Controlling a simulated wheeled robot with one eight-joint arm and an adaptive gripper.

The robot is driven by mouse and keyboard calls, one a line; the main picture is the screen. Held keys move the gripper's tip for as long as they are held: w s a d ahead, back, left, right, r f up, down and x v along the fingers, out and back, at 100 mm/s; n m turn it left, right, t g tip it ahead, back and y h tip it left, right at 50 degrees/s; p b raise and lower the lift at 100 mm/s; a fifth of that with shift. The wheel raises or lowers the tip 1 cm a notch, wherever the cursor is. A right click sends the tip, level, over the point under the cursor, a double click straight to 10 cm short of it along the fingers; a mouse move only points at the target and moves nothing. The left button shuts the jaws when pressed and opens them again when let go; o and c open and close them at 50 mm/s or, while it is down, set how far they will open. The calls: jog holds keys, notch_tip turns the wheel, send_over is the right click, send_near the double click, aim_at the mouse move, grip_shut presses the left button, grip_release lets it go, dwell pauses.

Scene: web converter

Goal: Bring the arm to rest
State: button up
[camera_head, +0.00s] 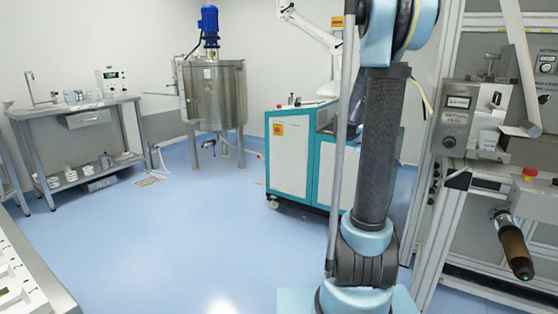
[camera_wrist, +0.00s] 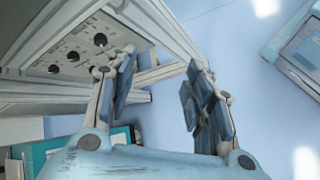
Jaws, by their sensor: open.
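My gripper (camera_wrist: 158,95) shows in the wrist view with its two fingers apart and nothing between them. Behind the fingers are the blue floor and a metal frame. In the head view my arm rises at the right of the middle, with its upper part bent at the top edge. The gripper itself is not visible in the head view.
In the wrist view a panel with black knobs (camera_wrist: 75,56) and frame bars lie close left of the fingers. In the head view a machine frame with a brown roller (camera_head: 513,245) stands right, a teal-white cabinet (camera_head: 291,160) behind my arm. The floor (camera_head: 180,230) left is clear.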

jog(key=s+a+f+m+t+y, duration=0.2)
jog(key=s+a+f+y, duration=0.2)
jog(key=s+a, duration=0.7)
jog(key=s+a+f+m+t+y, duration=0.2)
jog(key=s+a+f+y, duration=0.3)
jog(key=s+a, duration=0.6)
jog(key=shift+s+f+m, duration=0.3)
jog(key=shift+s+f, duration=0.05)
jog(key=shift+f, duration=0.4)
